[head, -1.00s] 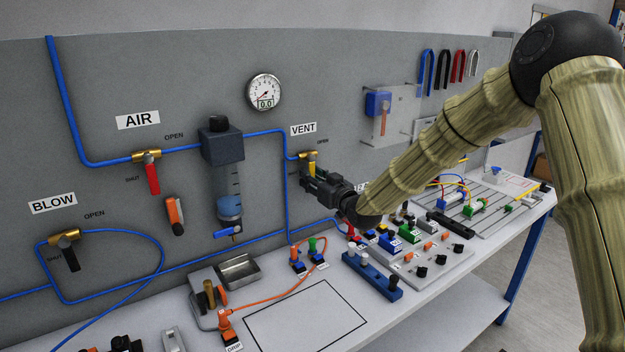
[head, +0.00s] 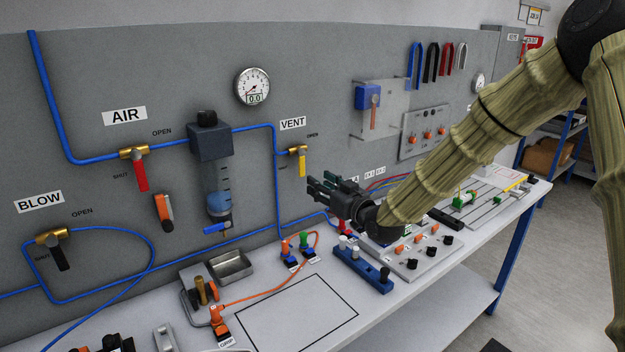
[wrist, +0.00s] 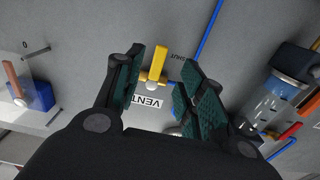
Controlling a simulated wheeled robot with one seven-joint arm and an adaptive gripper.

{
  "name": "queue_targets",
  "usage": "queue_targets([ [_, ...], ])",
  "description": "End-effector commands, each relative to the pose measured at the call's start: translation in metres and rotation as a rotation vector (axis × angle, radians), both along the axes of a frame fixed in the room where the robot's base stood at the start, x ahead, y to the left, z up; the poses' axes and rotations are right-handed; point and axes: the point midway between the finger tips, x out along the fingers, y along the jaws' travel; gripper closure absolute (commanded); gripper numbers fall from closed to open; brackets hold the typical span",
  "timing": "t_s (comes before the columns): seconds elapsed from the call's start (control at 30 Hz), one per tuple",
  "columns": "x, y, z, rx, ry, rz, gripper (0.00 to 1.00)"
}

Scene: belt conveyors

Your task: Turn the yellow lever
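The yellow lever (head: 302,164) hangs straight down from a brass valve (head: 291,151) under the VENT label (head: 292,123) on the grey panel. OPEN is printed to its upper right; small SHUT lettering is at its lower left. My gripper (head: 318,188) is just below and right of the lever in the head view, not overlapping it. In the wrist view, the lever (wrist: 158,64) appears in the gap between the two dark green finger pads of my gripper (wrist: 162,68). The fingers are spread and empty. Depth to the lever is hard to tell.
A blue hose (head: 277,200) runs down left of the lever. A filter unit (head: 210,142) and a red AIR lever (head: 141,176) are further left. The bench below holds a blue block with pegs (head: 362,268) and an outlined clear area (head: 297,315).

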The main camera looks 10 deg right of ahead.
Motion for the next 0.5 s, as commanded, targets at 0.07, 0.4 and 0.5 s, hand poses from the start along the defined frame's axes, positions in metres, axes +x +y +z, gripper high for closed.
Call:
queue_targets([
  [0.07, -0.009, -0.005, 0.0, 0.001, 0.0, -0.001, 0.61],
  [0.4, -0.022, -0.012, 0.0, 0.001, 0.0, 0.0, 0.61],
  [0.5, -0.022, -0.012, 0.0, 0.001, 0.0, 0.0, 0.61],
])
